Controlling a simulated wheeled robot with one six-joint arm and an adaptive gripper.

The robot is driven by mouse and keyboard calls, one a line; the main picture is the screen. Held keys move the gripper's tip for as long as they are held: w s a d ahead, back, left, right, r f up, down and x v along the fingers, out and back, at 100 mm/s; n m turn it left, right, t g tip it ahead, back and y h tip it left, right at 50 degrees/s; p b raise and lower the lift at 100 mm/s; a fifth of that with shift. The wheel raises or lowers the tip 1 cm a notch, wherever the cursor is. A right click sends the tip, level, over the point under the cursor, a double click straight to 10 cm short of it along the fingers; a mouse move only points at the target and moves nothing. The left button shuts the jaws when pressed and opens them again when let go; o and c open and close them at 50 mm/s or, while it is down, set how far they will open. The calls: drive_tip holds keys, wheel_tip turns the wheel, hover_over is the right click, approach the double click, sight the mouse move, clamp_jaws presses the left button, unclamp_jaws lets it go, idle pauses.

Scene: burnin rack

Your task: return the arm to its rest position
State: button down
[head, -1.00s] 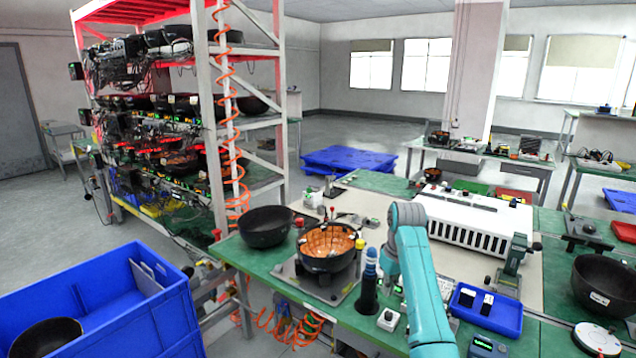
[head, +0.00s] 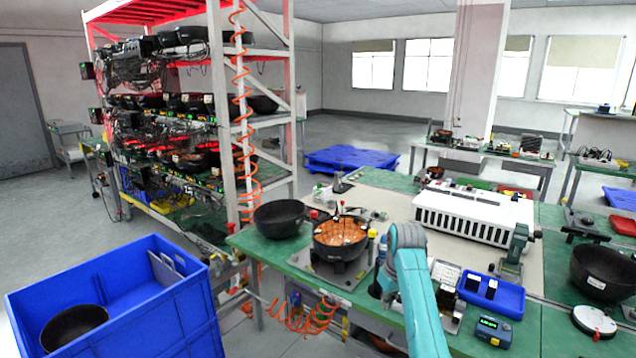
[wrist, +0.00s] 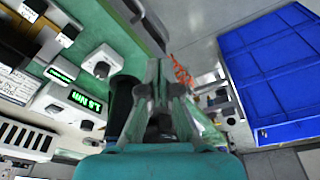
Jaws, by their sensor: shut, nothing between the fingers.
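My arm (head: 418,300) is teal and shows in the head view at the front edge of the green workbench (head: 560,325). It is bent, with its rounded top joint near the middle of the bench. My gripper is hidden in the head view. In the wrist view my gripper (wrist: 163,75) shows with its fingers together and nothing between them. It is in front of the bench edge and the floor.
A copper-coloured bowl unit (head: 340,232) and a black bowl (head: 279,219) stand on the bench. A blue bin (head: 185,318) holding a dark bowl is at lower left. A rack (head: 216,120) of electronics stands behind. A blue tray (head: 510,295) lies right of my arm.

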drive_tip(key=s+f+t, duration=0.1)
drive_tip(key=s+f, duration=0.3)
drive_tip(key=f, duration=0.3)
drive_tip(key=s+f+m+t, duration=0.1)
drive_tip(key=s+f, duration=0.2)
drive_tip(key=f, duration=0.5)
drive_tip(key=s+f+t, duration=0.1)
drive_tip(key=s+f, duration=0.3)
drive_tip(key=f, duration=0.3)
drive_tip(key=s+f+m+t, duration=0.15)
drive_tip(key=s+f, duration=0.35)
drive_tip(key=s, duration=0.5)
drive_tip(key=s+f+t, duration=0.2)
drive_tip(key=s+f, duration=0.3)
drive_tip(key=s, duration=0.5)
drive_tip(key=s+r+m+t, duration=0.15)
drive_tip(key=s+r, duration=0.25)
drive_tip(key=s, duration=0.7)
drive_tip(key=s+r+t, duration=0.2)
drive_tip(key=s+r, duration=0.2)
drive_tip(key=s, duration=0.7)
drive_tip(key=s+r+t, duration=0.1)
drive_tip(key=s+r, duration=0.5)
drive_tip(key=r, duration=0.3)
drive_tip(key=s+r+t, duration=0.1)
drive_tip(key=s+r, duration=0.6)
drive_tip(key=r, duration=0.3)
drive_tip(key=shift+r+m+t+h, duration=0.15)
drive_tip(key=shift+m+t+h, duration=0.15)
drive_tip(key=shift+t, duration=0.1)
